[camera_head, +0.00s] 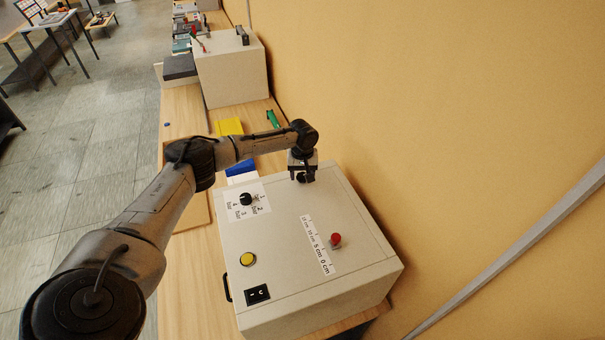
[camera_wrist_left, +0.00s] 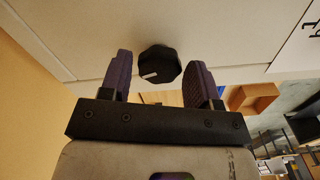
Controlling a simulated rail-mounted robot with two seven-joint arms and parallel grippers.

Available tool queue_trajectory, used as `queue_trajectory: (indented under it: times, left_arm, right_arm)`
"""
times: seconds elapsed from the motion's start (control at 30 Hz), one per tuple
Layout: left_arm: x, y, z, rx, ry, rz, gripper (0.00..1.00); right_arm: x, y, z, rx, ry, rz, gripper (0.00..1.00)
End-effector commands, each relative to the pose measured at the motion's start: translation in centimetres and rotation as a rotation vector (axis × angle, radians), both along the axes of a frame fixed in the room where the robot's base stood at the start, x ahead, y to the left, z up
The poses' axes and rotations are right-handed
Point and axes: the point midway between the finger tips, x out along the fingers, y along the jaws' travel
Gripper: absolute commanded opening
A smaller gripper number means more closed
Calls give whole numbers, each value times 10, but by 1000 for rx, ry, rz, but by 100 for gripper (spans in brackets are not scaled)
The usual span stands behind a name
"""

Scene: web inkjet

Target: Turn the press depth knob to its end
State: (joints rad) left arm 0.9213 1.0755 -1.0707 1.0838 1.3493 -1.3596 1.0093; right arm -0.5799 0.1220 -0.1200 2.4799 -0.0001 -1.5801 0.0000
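A black faceted knob (camera_wrist_left: 160,64) with a white pointer mark sits on a pale panel in the left wrist view. My left gripper (camera_head: 303,177) is over the far end of the white machine box (camera_head: 290,215) in the head view. Its two dark fingers are open, one on each side of this knob, with visible gaps. In the head view the gripper largely hides that spot. Whether this is the press depth knob cannot be told; no label is readable beside it. My right gripper is not in view.
The box top carries another black knob (camera_head: 246,199) with a bar scale, a red knob (camera_head: 335,240) beside a centimetre scale, a yellow button (camera_head: 248,259) and a black rocker switch (camera_head: 257,294). A yellow wall (camera_head: 420,130) stands close on the right.

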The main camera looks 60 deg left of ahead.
Motion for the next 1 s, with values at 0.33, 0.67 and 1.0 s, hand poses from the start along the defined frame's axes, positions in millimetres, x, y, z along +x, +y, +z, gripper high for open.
queue_trajectory:
  times: [0.33,0.67,1.0]
  left_arm:
    - [0,0,0,0,0,0,23]
    - [-1,-1,3,-4,3,-161,20]
    - [0,0,0,0,2,-285,20]
  right_arm:
    - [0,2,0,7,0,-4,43]
    - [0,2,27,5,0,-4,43]
    - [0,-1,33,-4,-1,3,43]
